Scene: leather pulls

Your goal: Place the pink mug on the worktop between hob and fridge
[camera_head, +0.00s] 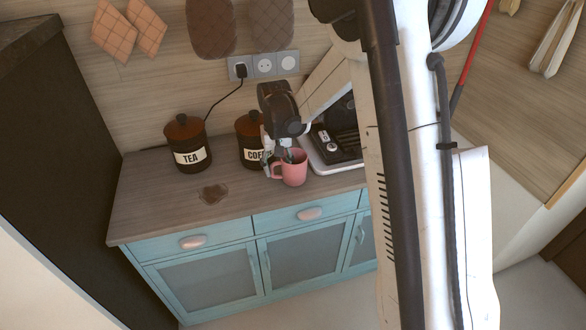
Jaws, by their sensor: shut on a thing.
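The pink mug (293,169) is upright at the worktop's front, beside a white appliance and in front of the coffee canister. My gripper (283,158) reaches down from above and is shut on the pink mug, at its rim and handle side. Part of the mug's rim is hidden by the gripper. I cannot tell whether the mug's base touches the worktop. The wooden worktop (135,205) lies over blue cabinets. A tall dark unit (60,150), perhaps the fridge, stands at its left end. The hob is not clearly seen.
The tea canister (187,143) and coffee canister (249,140) stand at the back. A dark stain-like patch (213,193) lies on the worktop. The white appliance (335,146) is right of the mug. A black cord hangs from the sockets (264,65). The left front worktop is clear.

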